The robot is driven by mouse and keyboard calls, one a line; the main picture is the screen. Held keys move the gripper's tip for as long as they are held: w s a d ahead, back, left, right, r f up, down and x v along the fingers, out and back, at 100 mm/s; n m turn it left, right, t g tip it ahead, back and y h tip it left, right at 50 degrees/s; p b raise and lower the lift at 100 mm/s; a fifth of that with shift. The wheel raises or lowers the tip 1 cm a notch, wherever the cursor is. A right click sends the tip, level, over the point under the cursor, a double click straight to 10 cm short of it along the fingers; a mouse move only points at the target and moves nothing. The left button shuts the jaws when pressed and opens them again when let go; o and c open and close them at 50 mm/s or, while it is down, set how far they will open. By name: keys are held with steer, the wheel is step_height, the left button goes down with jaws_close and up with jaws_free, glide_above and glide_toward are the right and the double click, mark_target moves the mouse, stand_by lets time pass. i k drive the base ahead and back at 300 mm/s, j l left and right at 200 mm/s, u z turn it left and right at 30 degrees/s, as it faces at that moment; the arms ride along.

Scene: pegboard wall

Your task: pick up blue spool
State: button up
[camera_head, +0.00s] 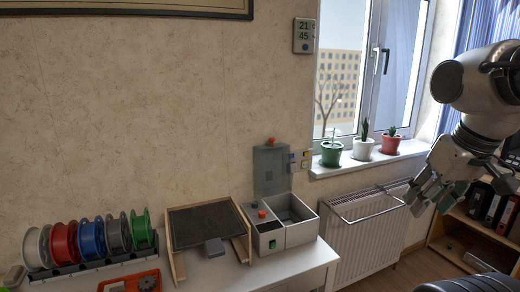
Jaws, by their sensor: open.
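The blue spool (91,238) stands upright in a dark rack (85,268) at the left of the white table. It sits between a red spool (64,243) on its left and a dark grey spool (117,233) on its right. A light grey spool (36,247) and a green spool (142,229) stand at the two ends of the row. My gripper (422,200) is at the far right, in front of the radiator and well away from the spools. It is open, and I see nothing held in it.
On the white table (215,272) are a wooden-sided stand with a dark panel (205,223), a grey box with a raised lid (281,222), and an orange tray (148,278). Potted plants stand on the windowsill (368,160). A towel rail (365,203) sticks out from the radiator.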

mark_target(92, 240)
steer(key=u, duration=1.45)
